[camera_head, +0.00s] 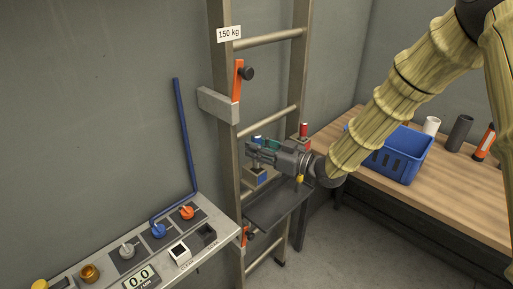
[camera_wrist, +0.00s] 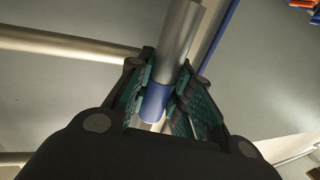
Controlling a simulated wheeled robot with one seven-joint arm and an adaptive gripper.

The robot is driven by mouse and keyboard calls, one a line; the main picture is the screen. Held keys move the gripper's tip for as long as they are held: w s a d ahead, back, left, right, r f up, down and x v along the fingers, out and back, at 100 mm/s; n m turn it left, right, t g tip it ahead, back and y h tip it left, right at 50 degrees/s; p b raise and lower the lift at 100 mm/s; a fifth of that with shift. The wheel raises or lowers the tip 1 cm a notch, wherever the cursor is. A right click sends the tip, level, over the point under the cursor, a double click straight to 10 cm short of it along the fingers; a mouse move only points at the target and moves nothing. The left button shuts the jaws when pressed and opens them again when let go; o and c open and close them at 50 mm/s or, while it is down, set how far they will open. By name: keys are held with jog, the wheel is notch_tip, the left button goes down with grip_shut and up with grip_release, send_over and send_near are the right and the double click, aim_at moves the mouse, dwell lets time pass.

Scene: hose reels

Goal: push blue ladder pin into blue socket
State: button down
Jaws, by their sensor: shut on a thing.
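My gripper (camera_head: 256,151) is in front of the ladder and shut on the blue ladder pin. In the wrist view the pin is a grey metal cylinder (camera_wrist: 178,45) with a blue band between the teal finger pads (camera_wrist: 160,88). In the head view the fingers hide most of the pin; a small blue part shows above them. A tan block with a blue mark (camera_head: 262,178), seemingly the blue socket, is just below the fingers on the tray (camera_head: 277,207). Whether the pin's lower end touches or enters it cannot be told.
A similar block with a red-topped pin (camera_head: 303,131) stands behind my gripper. The ladder (camera_head: 222,95) carries an orange latch (camera_head: 238,80). A wooden bench (camera_head: 450,185) holds a blue crate (camera_head: 405,160). A control panel (camera_head: 140,250) is at lower left.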

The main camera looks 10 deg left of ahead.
aim_at(260, 163)
jog(key=shift+f+b, duration=1.6)
jog(key=shift+f, duration=1.2)
jog(key=c, duration=1.2)
grip_release()
jog(key=v, duration=1.2)
